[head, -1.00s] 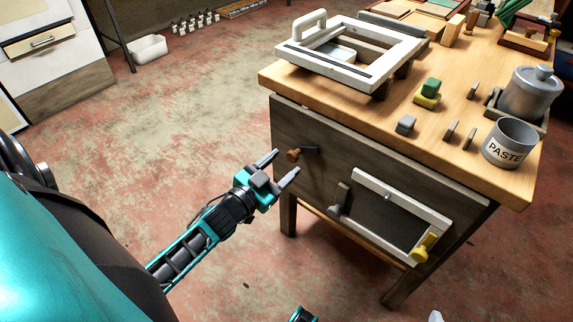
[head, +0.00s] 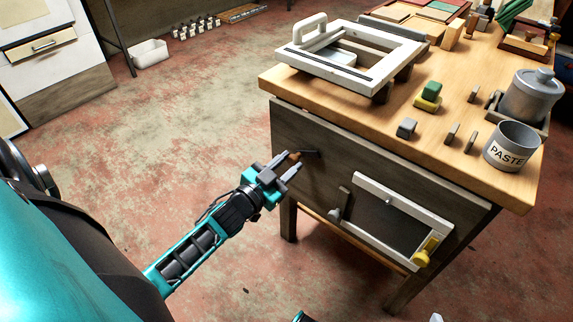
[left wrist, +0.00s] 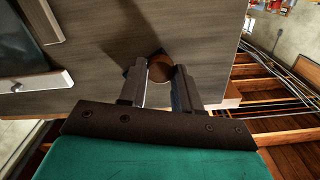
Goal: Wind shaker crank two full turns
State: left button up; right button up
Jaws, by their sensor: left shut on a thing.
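The crank's brown wooden knob (head: 294,157) sticks out from the grey side panel of the bench, on a dark rod (head: 310,153). My left gripper (head: 288,166) is at the knob, with its two fingers on either side of it. In the left wrist view the round brown knob (left wrist: 160,67) sits between the fingertips of the left gripper (left wrist: 160,78), which is shut on it. The shaker itself is not clearly identifiable. My right gripper does not show clearly; only a small teal piece of my body is at the bottom edge of the head view.
The wooden bench top (head: 470,165) carries a white frame (head: 350,58), a paste pot (head: 511,147), a lidded grey pot (head: 531,94) and small blocks. A white-edged frame with a yellow handle (head: 427,248) is on the side panel, right of the crank.

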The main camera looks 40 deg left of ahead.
pick_arm(q)
jog(key=shift+c, duration=0.9)
jog(key=shift+a+r+m+p, duration=0.1)
jog(key=shift+r+m+p, duration=0.35)
jog(key=shift+p, duration=0.2)
jog(key=shift+a+r+m+p, duration=0.15)
jog(key=shift+m+p, duration=0.2)
jog(key=shift+m, duration=0.4)
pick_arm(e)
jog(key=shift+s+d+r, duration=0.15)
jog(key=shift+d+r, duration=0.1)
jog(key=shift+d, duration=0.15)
pick_arm(q)
jog(key=o, duration=1.1)
jog(key=shift+c, duration=0.2)
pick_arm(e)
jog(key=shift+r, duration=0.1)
pick_arm(q)
jog(key=s+p, duration=0.2)
jog(key=s, duration=1.1)
jog(key=shift+a+p, duration=0.3)
jog(key=shift+a, duration=0.15)
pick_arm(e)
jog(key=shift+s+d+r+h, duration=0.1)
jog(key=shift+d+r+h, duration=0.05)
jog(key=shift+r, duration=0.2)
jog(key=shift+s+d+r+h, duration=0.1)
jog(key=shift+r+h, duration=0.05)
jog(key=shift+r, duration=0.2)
